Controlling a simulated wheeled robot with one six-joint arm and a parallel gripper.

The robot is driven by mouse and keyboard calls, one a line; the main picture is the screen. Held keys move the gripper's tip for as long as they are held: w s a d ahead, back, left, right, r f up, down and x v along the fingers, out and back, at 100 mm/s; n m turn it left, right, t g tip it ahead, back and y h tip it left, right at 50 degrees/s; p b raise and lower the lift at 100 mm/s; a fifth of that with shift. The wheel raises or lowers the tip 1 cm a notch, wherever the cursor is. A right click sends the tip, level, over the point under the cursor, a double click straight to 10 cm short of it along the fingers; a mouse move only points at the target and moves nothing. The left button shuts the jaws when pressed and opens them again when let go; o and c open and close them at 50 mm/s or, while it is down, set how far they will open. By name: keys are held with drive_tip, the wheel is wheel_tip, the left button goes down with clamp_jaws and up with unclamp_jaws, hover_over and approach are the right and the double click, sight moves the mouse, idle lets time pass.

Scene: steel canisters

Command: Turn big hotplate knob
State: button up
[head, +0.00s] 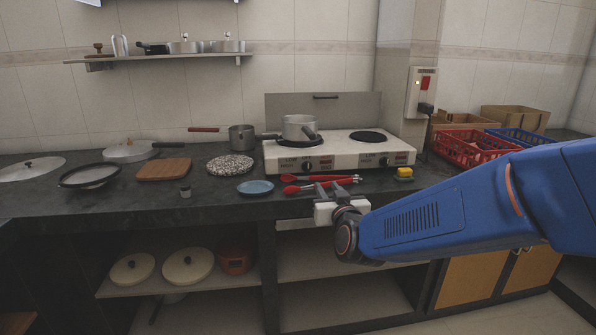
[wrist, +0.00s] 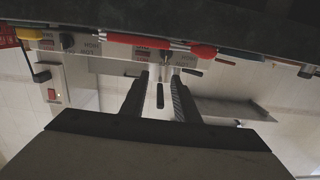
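A white two-burner hotplate (head: 345,152) stands on the dark counter. Its left dark knob (head: 307,165) and right dark knob (head: 385,161) are on the front panel. A grey pot (head: 299,127) covers much of the left burner; the right burner (head: 368,136) is bare. In the wrist view, turned upside down, the left knob (wrist: 143,55) shows near the fingertips and the right knob (wrist: 67,40) farther left. I cannot read their settings. My gripper (wrist: 160,78) is open and empty. In the head view my gripper (head: 331,191) is at the counter's front edge, before the hotplate, apart from the knobs.
Red-handled tongs (head: 318,178) lie between my gripper and the hotplate. A blue plate (head: 255,187) and a yellow sponge (head: 404,173) flank them. A red crate (head: 470,147) is at right. A saucepan (head: 242,138) stands left of the hotplate. A raised steel panel (head: 350,106) stands behind it.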

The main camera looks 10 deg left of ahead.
drive_tip(key=a, duration=0.2)
approach(308, 164)
drive_tip(key=shift+t, duration=0.3)
drive_tip(key=x, duration=0.9)
drive_tip(key=shift+f, duration=0.25)
drive_tip(key=shift+s, duration=0.1)
drive_tip(key=shift+c, duration=0.3)
drive_tip(key=c, duration=0.6)
